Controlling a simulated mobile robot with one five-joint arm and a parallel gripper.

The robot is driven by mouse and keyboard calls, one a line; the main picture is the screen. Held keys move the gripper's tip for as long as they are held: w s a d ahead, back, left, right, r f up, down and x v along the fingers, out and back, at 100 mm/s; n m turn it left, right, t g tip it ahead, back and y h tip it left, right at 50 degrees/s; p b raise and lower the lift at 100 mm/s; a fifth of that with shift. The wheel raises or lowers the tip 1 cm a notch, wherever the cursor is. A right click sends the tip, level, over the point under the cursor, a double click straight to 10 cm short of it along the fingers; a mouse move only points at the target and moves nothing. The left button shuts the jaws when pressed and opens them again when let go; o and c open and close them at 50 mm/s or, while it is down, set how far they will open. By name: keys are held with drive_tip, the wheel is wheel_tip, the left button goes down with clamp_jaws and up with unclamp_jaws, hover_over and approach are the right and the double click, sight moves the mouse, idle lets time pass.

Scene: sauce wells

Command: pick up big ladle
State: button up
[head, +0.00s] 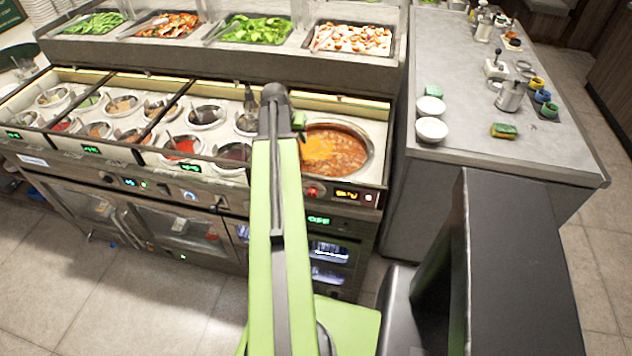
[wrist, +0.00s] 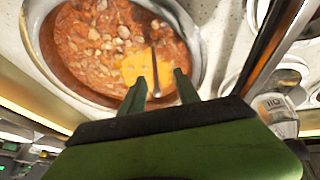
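A large oval well of reddish-brown stew (head: 345,152) lies at the right end of the sauce counter, and it fills the upper left of the wrist view (wrist: 85,45). A yellow-orange patch shows in the stew, with a thin grey rod (wrist: 155,75) over it, which looks like the big ladle's handle; its bowl is not clear. My gripper (wrist: 162,82) is open. Its two dark green fingers appear on either side of the rod in the picture. I cannot tell whether they touch it. In the head view my arm hides most of the gripper.
Smaller sauce wells (head: 207,116) with utensils stand to the left of the stew. Food trays (head: 254,30) sit on a raised shelf behind. A grey side counter at right holds white bowls (head: 431,130) and a sponge (head: 503,131). A dark bar (wrist: 270,45) crosses the wrist view's right side.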

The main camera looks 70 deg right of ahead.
drive_tip(key=b+x, duration=0.4)
drive_tip(key=x, duration=0.1)
drive_tip(key=shift+s+a, duration=0.1)
drive_tip(key=shift+s, duration=0.15)
clamp_jaws()
idle(1.1)
